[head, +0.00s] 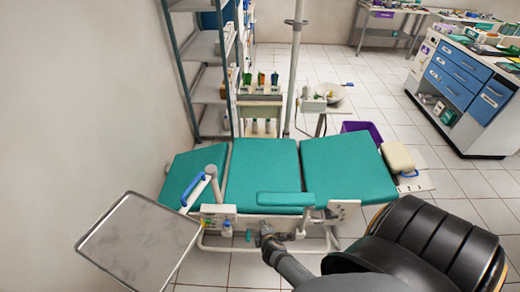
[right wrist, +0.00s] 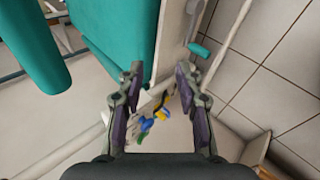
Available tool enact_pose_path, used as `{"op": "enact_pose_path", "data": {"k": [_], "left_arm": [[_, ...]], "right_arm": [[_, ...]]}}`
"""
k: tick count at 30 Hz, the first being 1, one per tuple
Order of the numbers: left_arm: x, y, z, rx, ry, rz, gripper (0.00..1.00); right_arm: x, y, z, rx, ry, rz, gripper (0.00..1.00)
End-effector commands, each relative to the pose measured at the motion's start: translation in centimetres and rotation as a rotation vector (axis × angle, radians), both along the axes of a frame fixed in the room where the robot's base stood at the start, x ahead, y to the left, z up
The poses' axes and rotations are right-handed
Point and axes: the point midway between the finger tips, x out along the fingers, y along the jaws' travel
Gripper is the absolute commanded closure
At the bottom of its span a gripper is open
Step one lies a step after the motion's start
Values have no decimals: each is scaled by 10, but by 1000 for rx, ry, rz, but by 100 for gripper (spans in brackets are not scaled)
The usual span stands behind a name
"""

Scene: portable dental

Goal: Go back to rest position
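My right arm reaches in from the lower right of the head view. Its gripper (head: 268,242) is beside the near side of the teal dental chair (head: 262,165), by the chair's white base frame. In the right wrist view the right gripper (right wrist: 158,74) has its two fingers apart, with nothing held between them. Small blue, yellow and green parts (right wrist: 150,122) show beyond and between the fingers; whether the fingers touch them I cannot tell. Teal upholstery (right wrist: 118,30) is close on the left of that view. My left gripper is not in view.
A metal tray (head: 140,240) juts out at lower left. A shelf rack (head: 205,95), a pole (head: 297,60) and a dental unit (head: 262,105) stand behind the chair. A blue-drawer cabinet (head: 460,75) is at right. Tiled floor is free at right.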

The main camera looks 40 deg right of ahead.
Motion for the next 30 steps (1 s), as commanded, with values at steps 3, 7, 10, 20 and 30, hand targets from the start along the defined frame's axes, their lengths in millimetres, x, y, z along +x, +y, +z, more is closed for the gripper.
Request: {"op": "enact_pose_path", "data": {"k": [3, 7, 10, 20, 30], "left_arm": [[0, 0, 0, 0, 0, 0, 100], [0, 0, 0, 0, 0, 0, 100], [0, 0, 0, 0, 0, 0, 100], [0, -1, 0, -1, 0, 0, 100], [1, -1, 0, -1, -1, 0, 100]], "right_arm": [[0, 0, 0, -1, 0, 1, 64], [-1, 0, -2, 4, 3, -2, 64], [-20, 2, -23, 62, 37, -43, 64], [-219, 6, -160, 529, 290, -656, 64], [-306, 1, -184, 633, 339, -989, 64]]}}
